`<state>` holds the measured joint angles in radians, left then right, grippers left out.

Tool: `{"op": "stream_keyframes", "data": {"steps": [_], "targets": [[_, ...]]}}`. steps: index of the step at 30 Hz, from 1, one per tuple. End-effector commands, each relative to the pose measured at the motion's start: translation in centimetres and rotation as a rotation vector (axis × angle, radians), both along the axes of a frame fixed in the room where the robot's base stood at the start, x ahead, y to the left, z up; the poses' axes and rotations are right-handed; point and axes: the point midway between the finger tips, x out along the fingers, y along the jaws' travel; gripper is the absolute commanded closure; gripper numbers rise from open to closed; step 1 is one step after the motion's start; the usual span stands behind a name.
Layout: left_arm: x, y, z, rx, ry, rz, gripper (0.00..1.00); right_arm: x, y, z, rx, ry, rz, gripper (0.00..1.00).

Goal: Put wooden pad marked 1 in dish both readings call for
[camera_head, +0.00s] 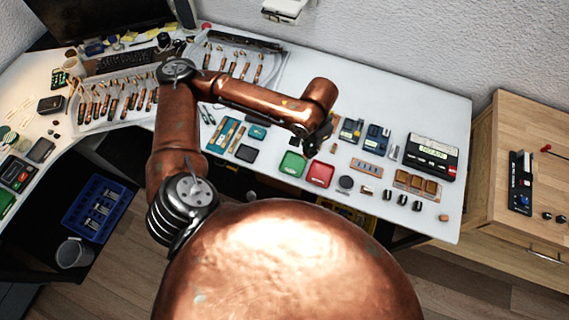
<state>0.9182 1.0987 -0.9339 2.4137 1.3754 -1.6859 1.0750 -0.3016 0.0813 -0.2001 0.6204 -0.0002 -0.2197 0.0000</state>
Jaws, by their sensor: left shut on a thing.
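My left gripper (318,138) is above the white table, just behind the red dish (320,174) and the green dish (292,164). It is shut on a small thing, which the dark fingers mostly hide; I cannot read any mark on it. A small brown piece (333,148) shows right beside the fingertips; whether it is held or lies on the table I cannot tell. My right gripper is not in view.
Two devices with dials (351,130) (377,138) and a black meter with a lit display (432,156) stand at the back right. Several dark cylinders (402,199) line the front edge.

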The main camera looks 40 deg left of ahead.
Motion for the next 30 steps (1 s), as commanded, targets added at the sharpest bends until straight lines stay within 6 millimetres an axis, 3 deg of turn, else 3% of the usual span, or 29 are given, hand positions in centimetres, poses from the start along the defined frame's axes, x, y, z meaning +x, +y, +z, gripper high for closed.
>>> {"op": "stream_keyframes", "data": {"steps": [5,21,25,30], "targets": [[-1.3,-0.5,-2.0,0.003,0.01,-0.441,1.0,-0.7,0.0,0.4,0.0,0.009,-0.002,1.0],[-4.9,-3.4,-6.6,-0.003,0.013,-1.787,1.0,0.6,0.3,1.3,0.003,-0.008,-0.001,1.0],[-5.5,-3.8,-7.2,-0.003,0.01,-1.997,1.0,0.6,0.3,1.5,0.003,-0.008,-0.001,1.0],[-5.7,-4.0,-7.7,-0.002,0.008,-2.133,1.0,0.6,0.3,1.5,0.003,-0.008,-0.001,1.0]]}}
